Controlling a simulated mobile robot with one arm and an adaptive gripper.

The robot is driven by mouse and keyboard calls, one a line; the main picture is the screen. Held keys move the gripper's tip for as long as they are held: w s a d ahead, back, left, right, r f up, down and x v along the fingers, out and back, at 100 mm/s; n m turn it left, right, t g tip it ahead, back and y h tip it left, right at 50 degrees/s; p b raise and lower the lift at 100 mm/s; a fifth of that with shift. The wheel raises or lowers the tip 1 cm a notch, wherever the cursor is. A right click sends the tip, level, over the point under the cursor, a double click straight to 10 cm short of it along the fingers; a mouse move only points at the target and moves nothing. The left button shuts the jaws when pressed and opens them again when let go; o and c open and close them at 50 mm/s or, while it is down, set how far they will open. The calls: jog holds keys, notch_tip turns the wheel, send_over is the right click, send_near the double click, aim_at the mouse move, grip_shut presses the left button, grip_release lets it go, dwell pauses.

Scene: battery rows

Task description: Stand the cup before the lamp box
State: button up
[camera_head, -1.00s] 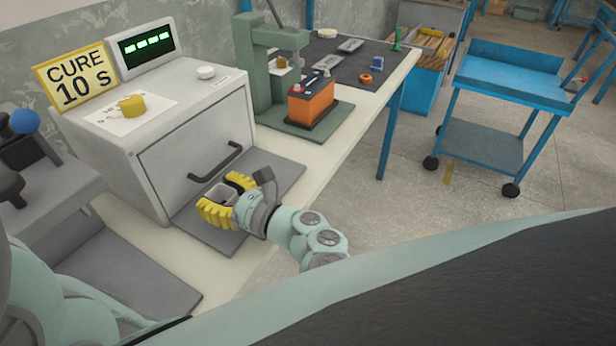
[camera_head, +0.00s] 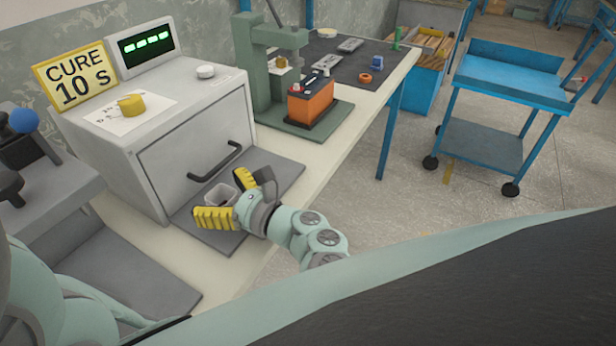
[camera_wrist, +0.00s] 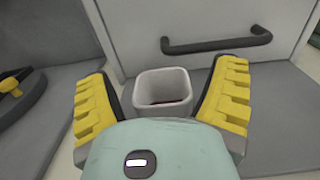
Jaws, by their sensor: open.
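The cup (camera_head: 221,194) is a small pale grey, square-mouthed cup with something dark inside. It stands upright on the grey mat in front of the lamp box (camera_head: 196,160), a light grey cabinet with a dark handle and a closed front. My gripper (camera_head: 222,196) has yellow ridged fingers and is open around the cup. In the wrist view the cup (camera_wrist: 163,92) stands between the spread fingers, with a gap on each side. The cup's lower part is hidden behind my gripper's body.
The grey mat (camera_head: 283,172) lies on the bench before the lamp box. A green press (camera_head: 262,70) with an orange battery (camera_head: 311,102) stands beyond it. A yellow "CURE 10 S" sign (camera_head: 76,75) and a green display (camera_head: 147,45) are on the box. A blue cart (camera_head: 510,80) stands right.

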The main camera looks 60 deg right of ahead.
jog(key=s+b, duration=0.1)
jog(key=s, duration=0.2)
jog(key=s+b, duration=0.1)
jog(key=s, duration=0.3)
jog(key=s+d+b, duration=0.1)
jog(key=s, duration=0.3)
jog(key=shift+s, duration=0.55)
